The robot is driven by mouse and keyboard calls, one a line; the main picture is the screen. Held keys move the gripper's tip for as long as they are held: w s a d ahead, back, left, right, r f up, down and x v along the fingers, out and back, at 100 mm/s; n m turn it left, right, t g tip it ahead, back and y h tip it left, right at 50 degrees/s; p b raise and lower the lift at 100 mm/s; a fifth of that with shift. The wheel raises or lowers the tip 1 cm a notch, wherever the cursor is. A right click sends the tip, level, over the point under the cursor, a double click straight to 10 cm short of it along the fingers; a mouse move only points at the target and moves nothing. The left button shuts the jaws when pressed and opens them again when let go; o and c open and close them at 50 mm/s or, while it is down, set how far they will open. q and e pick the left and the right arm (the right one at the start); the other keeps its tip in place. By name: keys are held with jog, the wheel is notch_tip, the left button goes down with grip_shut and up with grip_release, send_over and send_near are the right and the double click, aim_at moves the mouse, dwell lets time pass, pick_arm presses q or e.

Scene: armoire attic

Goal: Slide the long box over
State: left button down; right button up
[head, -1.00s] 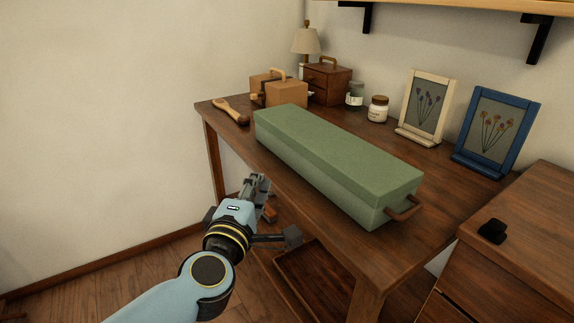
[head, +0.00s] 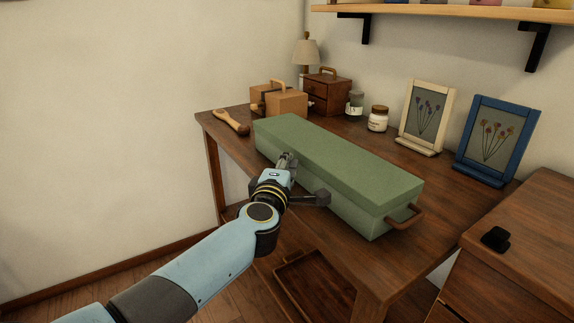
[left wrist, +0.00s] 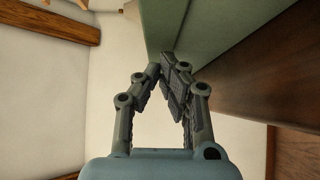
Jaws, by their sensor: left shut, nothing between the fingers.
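The long green box (head: 340,160) lies lengthwise along the front of the wooden table (head: 437,240), with a brown handle (head: 404,218) on its near right end. My left gripper (head: 286,160) is shut and empty in front of the box's long front side. In the left wrist view the left gripper's fingertips (left wrist: 168,62) are close to the box (left wrist: 200,30); I cannot tell whether they touch it. My right gripper does not show.
A brush (head: 231,121) lies at the left. Table surface right of the box is clear.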

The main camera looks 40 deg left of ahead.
pick_arm(q)
jog(key=shift+w, duration=0.1)
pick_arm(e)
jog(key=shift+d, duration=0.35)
